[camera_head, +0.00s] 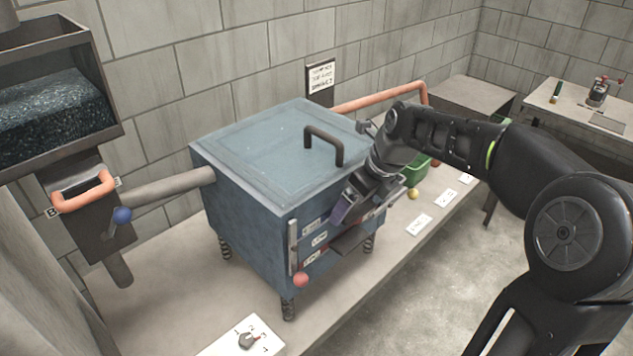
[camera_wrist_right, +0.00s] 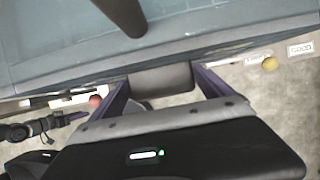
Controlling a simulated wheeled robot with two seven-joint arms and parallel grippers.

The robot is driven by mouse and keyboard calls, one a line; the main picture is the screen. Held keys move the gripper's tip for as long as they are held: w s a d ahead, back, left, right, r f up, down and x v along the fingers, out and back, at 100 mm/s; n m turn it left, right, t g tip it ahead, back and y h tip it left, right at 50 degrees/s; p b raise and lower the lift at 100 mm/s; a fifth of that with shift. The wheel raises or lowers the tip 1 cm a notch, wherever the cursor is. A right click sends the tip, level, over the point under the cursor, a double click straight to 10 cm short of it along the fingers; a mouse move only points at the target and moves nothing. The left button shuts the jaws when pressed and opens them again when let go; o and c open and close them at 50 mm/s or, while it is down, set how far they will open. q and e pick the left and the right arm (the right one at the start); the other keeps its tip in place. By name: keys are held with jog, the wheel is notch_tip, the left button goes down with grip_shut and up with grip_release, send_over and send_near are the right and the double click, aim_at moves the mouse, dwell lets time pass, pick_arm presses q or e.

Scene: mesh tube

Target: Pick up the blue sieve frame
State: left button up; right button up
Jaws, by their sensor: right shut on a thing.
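The blue box (camera_head: 262,215) stands on springs on the bench, with labelled slots in its front face. A dark grey tab (camera_head: 351,240) sticks out from that face. My right gripper (camera_head: 358,213) is at the box's front right. In the right wrist view its purple fingers (camera_wrist_right: 166,88) are shut on a grey block (camera_wrist_right: 160,77) at the box's front edge, seemingly the same tab. A dark gripper with a purple tip, likely my left (camera_wrist_right: 62,124), shows at the left of the wrist view.
The box lid has a dark handle (camera_head: 324,142). A pink ball knob (camera_head: 301,280) sits at its front corner. A hopper (camera_head: 55,100) and pipe (camera_head: 165,188) stand left. A green bin (camera_head: 416,170) and yellow ball (camera_head: 413,194) lie behind my right arm.

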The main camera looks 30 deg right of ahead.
jog(key=shift+r, duration=0.15)
jog(key=shift+w+r, duration=0.1)
jog(key=shift+s+d, duration=0.2)
jog(key=shift+s, duration=0.35)
jog(key=s+d, duration=0.4)
jog(key=s, duration=1)
jog(key=s+d, duration=0.4)
jog(key=s, duration=1)
jog(key=s+d+p, duration=0.1)
jog(key=s+d, duration=0.3)
jog(key=s, duration=1)
jog(key=shift+d, duration=0.3)
jog(key=shift+s, duration=0.15)
